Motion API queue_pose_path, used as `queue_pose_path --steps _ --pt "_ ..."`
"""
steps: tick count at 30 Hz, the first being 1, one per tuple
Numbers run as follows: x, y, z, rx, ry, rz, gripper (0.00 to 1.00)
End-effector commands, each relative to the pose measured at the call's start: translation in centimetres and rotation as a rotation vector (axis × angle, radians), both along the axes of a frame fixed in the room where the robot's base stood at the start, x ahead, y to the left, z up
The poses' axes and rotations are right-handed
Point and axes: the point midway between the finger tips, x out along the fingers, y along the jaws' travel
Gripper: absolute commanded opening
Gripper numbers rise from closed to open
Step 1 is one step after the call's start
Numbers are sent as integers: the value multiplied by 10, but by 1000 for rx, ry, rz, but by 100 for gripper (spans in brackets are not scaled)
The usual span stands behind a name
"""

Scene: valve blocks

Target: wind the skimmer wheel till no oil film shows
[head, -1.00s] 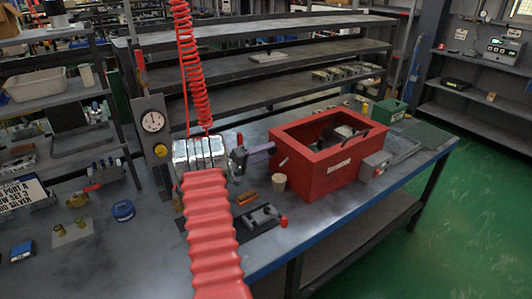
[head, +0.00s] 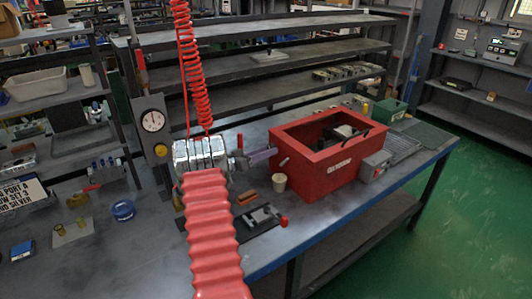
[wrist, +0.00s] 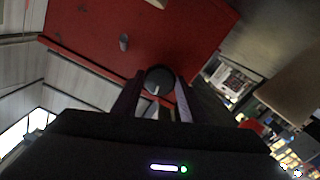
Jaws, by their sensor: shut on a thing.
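The red tank (head: 335,180) stands on the bench right of centre in the head view, with dark parts inside its open top. Whether an oil film lies in it cannot be told. My gripper (head: 270,154) reaches its left wall from the left. In the wrist view my gripper (wrist: 158,88) is shut on a dark round knob (wrist: 160,76), which sits between the fingertips in front of the red wall (wrist: 190,35). I take the knob for the skimmer wheel's handle; the rest of the wheel is not clear. A short grey peg (wrist: 124,42) sticks out of the wall.
A beige cup (head: 279,182) stands close to the tank's left front. A dark plate with a red-knobbed fitting (head: 262,217) lies in front. A gauge post (head: 153,130) stands left of my arm. A grey box (head: 374,166) adjoins the tank's right side.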

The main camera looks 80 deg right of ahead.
Motion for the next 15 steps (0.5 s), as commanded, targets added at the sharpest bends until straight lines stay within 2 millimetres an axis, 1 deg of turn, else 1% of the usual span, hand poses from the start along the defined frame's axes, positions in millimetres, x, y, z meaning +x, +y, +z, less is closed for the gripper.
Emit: queue_pose_path --steps 1,7,15 --pt "-2 2 -7 -2 -16 -4 17" --pt "-2 2 -7 -38 -57 -4 17" --pt "-2 1 -7 -46 -66 -4 17"
